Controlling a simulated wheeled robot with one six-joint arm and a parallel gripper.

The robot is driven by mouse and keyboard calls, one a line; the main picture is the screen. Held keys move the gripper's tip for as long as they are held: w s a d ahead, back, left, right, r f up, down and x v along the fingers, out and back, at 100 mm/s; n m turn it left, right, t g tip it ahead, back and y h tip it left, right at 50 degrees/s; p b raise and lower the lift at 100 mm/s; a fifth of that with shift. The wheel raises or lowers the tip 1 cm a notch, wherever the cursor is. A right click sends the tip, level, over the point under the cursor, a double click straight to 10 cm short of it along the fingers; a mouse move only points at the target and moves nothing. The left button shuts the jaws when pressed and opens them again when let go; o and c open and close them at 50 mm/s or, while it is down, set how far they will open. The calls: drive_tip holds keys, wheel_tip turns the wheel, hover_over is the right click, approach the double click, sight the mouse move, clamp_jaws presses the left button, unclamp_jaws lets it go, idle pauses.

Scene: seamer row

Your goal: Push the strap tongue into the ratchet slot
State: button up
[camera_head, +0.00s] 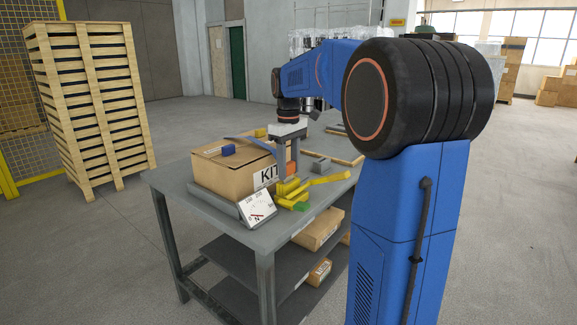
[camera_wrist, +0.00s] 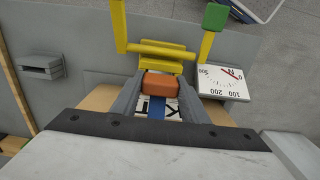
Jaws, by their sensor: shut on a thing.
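My gripper (camera_head: 287,166) is at the front edge of the KIT box, pointing down, and it is shut on an orange block, the strap tongue (camera_wrist: 160,83). In the wrist view the tongue sits between the two grey fingers, with the blue strap (camera_wrist: 157,104) running back from it. The strap (camera_head: 238,139) also arches over the box in the head view. The yellow ratchet (camera_wrist: 161,49) lies just ahead of the tongue, very close to it. I cannot tell whether they touch, and the slot itself is not clearly visible.
A green-ended yellow handle (camera_wrist: 214,20) sticks out from the ratchet. A small grey block (camera_head: 320,165) lies to the right.

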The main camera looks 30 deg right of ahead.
drive_tip(key=shift+f, duration=0.3)
drive_tip(key=o, duration=1.1)
wheel_tip(320, 180, up, 17)
drive_tip(key=shift+r, duration=0.15)
idle(0.3)
